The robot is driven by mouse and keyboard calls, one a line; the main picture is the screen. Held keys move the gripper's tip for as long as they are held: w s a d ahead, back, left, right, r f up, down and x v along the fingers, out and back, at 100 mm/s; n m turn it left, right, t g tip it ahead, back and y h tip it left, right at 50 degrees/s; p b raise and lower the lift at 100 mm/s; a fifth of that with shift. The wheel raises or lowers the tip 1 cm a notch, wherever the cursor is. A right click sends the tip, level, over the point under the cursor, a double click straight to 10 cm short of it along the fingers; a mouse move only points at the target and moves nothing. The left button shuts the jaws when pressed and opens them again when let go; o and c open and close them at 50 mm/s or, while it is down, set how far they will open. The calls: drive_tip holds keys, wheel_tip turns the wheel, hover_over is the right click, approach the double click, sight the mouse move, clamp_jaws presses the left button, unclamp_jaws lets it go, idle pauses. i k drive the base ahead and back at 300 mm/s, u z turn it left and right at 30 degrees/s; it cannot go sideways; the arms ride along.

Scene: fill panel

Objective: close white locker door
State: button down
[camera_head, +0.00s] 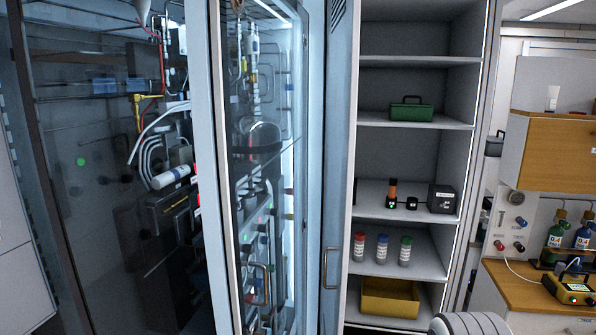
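The white locker (478,150) stands right of centre with its shelves exposed. Its door (340,130) is open and swung out toward me at the locker's left side, so I see it at a steep angle. The door has vent slots near the top and a metal bar handle (328,268) low on its face. My gripper is not in view, so its state and its distance from the door do not show.
A glass-fronted cabinet (205,150) full of tubing stands close on the left. The locker shelves hold a green box (411,109), a black box (441,199), several small items and a yellow bin (390,297). A wooden bench (530,292) is at right.

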sight(344, 24)
drive_tip(key=u, duration=0.15)
drive_tip(key=i, duration=1)
drive_tip(key=u, duration=0.05)
